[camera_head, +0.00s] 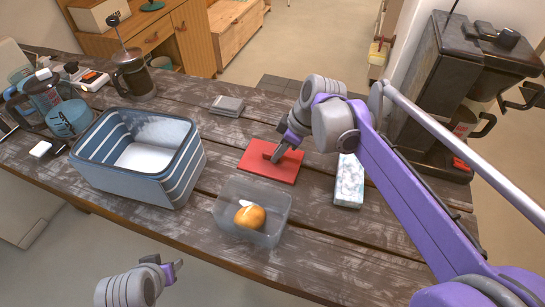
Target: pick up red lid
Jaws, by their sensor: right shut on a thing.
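The red lid (258,168) is a flat red rectangle on the wooden table, right of centre in the head view. It has a raised handle on top, partly hidden by my gripper. My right gripper (278,156) is at the lid's handle and shut on it. The lid appears to lie flat on or very near the table; I cannot tell whether it is lifted. My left gripper (173,269) hangs low in front of the table's near edge, away from the lid. Its jaws look apart and nothing shows between them.
A clear container (228,210) holding an orange item (250,216) stands just in front of the lid. A striped blue basket (184,174) is to the left. A marbled box (349,182) lies right of the lid. A grey stack (228,105) lies behind. A coffee machine (440,75) stands at right.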

